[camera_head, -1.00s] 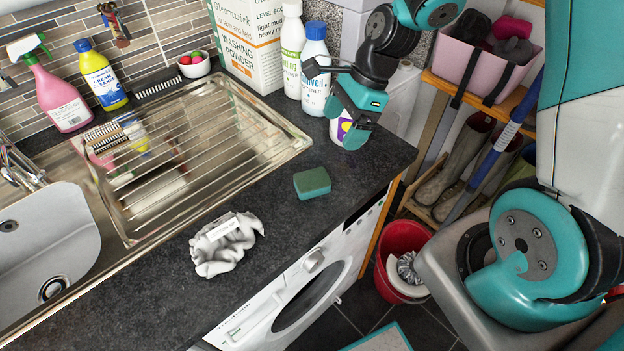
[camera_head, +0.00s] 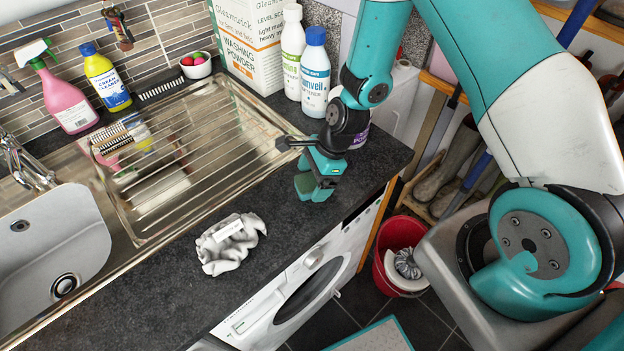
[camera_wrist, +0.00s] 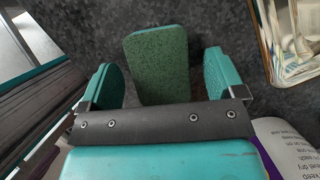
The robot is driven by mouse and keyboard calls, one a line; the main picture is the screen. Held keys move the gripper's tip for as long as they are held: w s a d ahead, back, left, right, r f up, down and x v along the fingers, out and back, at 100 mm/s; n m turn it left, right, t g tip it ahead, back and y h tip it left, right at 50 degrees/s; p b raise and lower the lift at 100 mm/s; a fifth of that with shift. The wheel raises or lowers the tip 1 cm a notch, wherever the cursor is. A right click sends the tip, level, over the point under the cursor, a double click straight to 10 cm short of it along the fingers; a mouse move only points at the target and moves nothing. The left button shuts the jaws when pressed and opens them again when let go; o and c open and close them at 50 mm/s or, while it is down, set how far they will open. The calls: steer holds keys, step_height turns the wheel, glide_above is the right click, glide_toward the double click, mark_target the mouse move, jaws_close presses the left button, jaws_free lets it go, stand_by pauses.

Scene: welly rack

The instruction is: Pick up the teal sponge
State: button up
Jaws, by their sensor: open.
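The teal sponge (camera_wrist: 160,62) lies on the dark worktop, its green scouring face up. My gripper is open and holds nothing. In the head view my gripper (camera_head: 316,188) is low over the worktop and hides most of the sponge (camera_head: 304,184); only its left part shows. I cannot tell the exact height of the fingers above the worktop.
A steel draining board (camera_head: 205,140) and its sink lie to the left. A crumpled grey cloth (camera_head: 230,244) is on the worktop in front. A softener bottle (camera_head: 315,75) and a washing powder box (camera_head: 250,40) stand behind. The worktop edge drops to a red bucket (camera_head: 396,258).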

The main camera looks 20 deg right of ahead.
mark_target(312, 180)
steer(key=shift+a+f, duration=0.2)
steer(key=shift+f, duration=0.25)
steer(key=c, duration=1.1)
steer(key=shift+o, duration=0.2)
steer(key=shift+r, duration=0.15)
step_height(312, 180, up, 20)
steer(key=b, duration=0.2)
steer(key=shift+b, duration=0.4)
steer(key=shift+o, duration=0.6)
